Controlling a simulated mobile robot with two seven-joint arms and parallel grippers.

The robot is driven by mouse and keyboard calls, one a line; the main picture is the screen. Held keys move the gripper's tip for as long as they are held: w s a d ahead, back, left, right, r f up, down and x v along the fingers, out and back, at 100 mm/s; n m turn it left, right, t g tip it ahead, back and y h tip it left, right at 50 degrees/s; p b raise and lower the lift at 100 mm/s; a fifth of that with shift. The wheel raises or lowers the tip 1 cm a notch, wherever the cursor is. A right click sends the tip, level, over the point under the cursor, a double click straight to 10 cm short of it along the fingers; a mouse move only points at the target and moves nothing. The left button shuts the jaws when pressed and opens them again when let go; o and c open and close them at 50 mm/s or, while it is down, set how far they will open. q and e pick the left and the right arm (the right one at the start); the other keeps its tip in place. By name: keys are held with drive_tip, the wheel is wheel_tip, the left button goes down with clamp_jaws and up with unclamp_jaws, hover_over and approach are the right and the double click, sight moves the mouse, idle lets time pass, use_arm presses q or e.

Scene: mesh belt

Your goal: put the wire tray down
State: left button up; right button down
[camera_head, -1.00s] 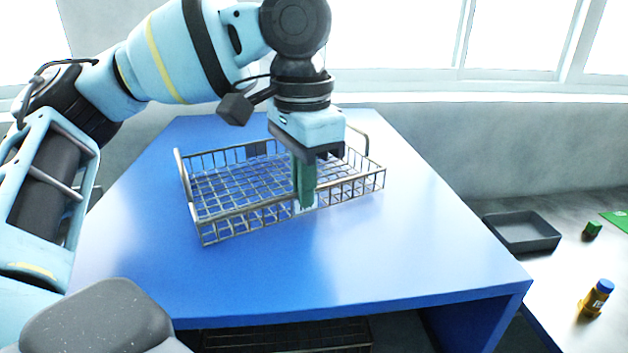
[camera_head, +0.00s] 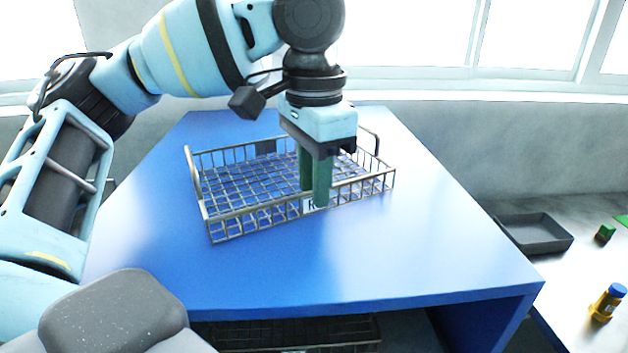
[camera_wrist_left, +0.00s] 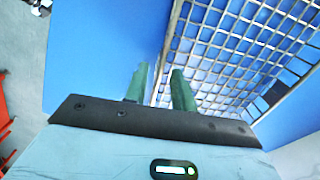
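The wire tray (camera_head: 232,206) is a metal basket with a grid floor, low barred sides, end handles and a white label (camera_head: 308,207) on its near side. It appears to sit level on the blue table (camera_head: 270,275). My left gripper (camera_head: 314,196) points down at the tray's near rim, with green fingers apart, one inside and one outside the rim. In the left wrist view, the tray's rim (camera_wrist_left: 171,40) runs between the separated fingers (camera_wrist_left: 159,72), with a gap visible. One finger partly covers the label. My right gripper is not in view.
A grey open bin (camera_head: 534,233), a green block (camera_head: 605,233) and a blue-capped yellow bottle (camera_head: 607,302) are on a pale surface at right. Another wire tray (camera_head: 300,333) shows under the blue table. The blue tabletop is clear in front of the tray.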

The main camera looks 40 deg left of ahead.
use_arm(q)
wheel_tip(320, 180, up, 12)
drive_tip(key=shift+f, duration=0.15)
idle(0.3)
drive_tip(key=shift+d, duration=0.1)
idle(0.5)
